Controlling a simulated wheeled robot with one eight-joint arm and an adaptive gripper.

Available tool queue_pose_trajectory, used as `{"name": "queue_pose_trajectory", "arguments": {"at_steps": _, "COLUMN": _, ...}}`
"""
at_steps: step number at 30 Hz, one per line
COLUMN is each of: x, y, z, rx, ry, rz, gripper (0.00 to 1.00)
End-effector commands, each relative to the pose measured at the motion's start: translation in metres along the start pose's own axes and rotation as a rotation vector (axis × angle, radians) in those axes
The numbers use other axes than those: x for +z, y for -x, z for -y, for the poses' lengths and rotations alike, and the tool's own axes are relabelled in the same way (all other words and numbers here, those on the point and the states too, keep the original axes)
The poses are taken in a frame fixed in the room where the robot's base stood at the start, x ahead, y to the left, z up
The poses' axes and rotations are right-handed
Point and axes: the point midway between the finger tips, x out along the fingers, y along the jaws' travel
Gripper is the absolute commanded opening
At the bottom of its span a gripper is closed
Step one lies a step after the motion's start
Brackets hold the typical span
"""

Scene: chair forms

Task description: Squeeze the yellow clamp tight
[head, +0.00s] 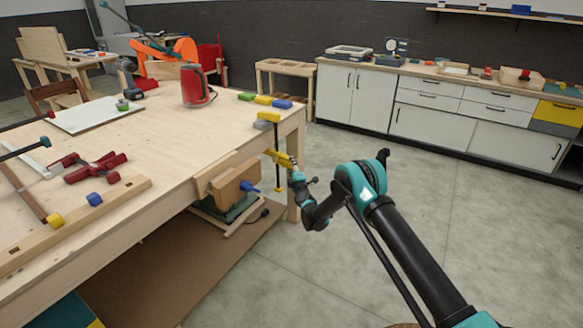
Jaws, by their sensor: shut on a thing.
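The yellow clamp (269,116) sits at the right end of the wooden workbench (160,150). Its upper jaw is at the bench top, and its dark bar hangs down past the bench edge to a yellow piece (279,189). A lower yellow part (281,158) lies beside the bar, below the bench top. My gripper (296,172) reaches in from the right and is shut on the clamp at this lower part. The fingertips are small here, and their exact contact is hard to make out.
Green, yellow and blue blocks (265,100) lie near the clamp. The floor (440,190) right of the bench is open, up to white cabinets (430,120).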

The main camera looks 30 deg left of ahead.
Motion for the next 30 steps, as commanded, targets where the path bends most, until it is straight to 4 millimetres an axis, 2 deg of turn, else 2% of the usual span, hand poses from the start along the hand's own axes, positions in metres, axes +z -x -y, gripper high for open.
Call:
{"name": "queue_pose_trajectory", "arguments": {"at_steps": 11, "x": 0.0, "y": 0.001, "z": 0.0, "rx": -0.001, "ry": 0.0, "rz": 0.0, "gripper": 0.0}}
{"name": "queue_pose_trajectory", "arguments": {"at_steps": 21, "x": 0.004, "y": 0.012, "z": -0.002, "rx": -0.007, "ry": -0.007, "rz": 0.007, "gripper": 0.0}}
{"name": "queue_pose_trajectory", "arguments": {"at_steps": 29, "x": 0.005, "y": 0.014, "z": -0.002, "rx": -0.008, "ry": -0.009, "rz": 0.008, "gripper": 0.0}}
{"name": "queue_pose_trajectory", "arguments": {"at_steps": 30, "x": 0.005, "y": 0.013, "z": -0.002, "rx": -0.008, "ry": -0.009, "rz": 0.008, "gripper": 0.46}}
